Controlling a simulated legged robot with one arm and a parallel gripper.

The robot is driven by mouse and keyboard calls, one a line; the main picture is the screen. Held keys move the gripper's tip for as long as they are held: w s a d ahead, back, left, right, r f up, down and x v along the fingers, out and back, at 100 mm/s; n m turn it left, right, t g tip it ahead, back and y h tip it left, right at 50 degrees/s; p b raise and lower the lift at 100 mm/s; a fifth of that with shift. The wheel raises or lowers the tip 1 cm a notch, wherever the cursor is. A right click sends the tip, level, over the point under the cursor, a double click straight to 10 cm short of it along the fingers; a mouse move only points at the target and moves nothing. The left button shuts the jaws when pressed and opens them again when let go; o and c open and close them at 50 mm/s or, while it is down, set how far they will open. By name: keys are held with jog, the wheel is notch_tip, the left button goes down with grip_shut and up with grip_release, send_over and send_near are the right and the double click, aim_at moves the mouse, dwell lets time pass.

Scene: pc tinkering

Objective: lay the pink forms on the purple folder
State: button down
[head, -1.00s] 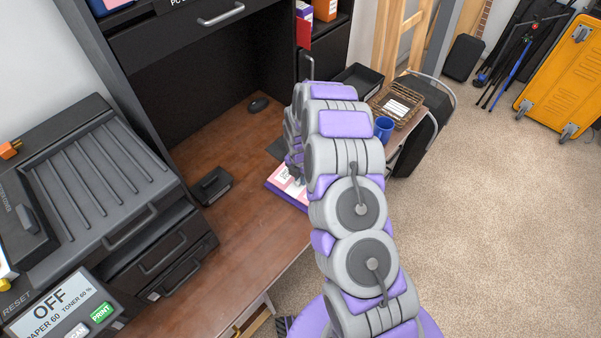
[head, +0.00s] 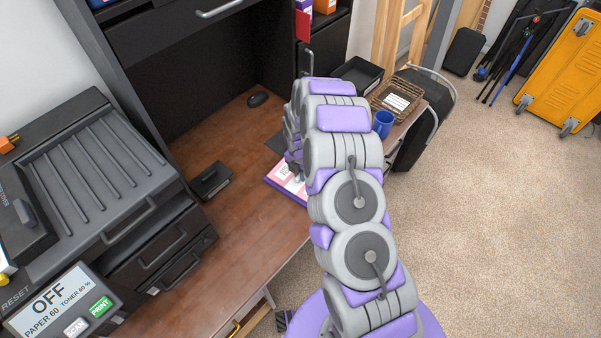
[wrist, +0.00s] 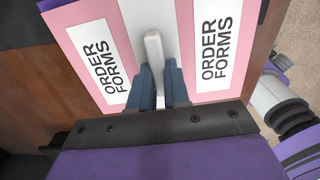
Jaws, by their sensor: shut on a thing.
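The pink forms (wrist: 75,33) fill much of the wrist view, with two white "ORDER FORMS" labels and a white strip with a raised white grip between them. My gripper (wrist: 164,75) has its two dark blue fingers on either side of that grip, shut on it. A purple edge of the folder (wrist: 49,4) shows at the upper left, under the forms. In the head view the forms (head: 287,177) lie over the purple folder (head: 287,193) at the right of the wooden desk. I cannot tell whether they touch fully. My arm hides their right side.
A black stapler-like object (head: 211,181) and a mouse (head: 257,99) are on the desk. A blue mug (head: 383,123), a wicker tray (head: 410,92) and a black tray (head: 359,75) stand beyond my arm. The printer (head: 85,190) is at the left. The front of the desk is clear.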

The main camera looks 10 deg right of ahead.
jog(key=shift+f, duration=0.3)
jog(key=c, duration=1)
grip_release()
jog(key=r, duration=0.5)
jog(key=r+p, duration=0.1)
jog(key=r, duration=0.5)
jog(key=r+p, duration=0.1)
jog(key=r, duration=0.5)
jog(key=shift+s+a+r, duration=0.15)
jog(key=shift+a, duration=0.1)
jog(key=shift+r, duration=0.1)
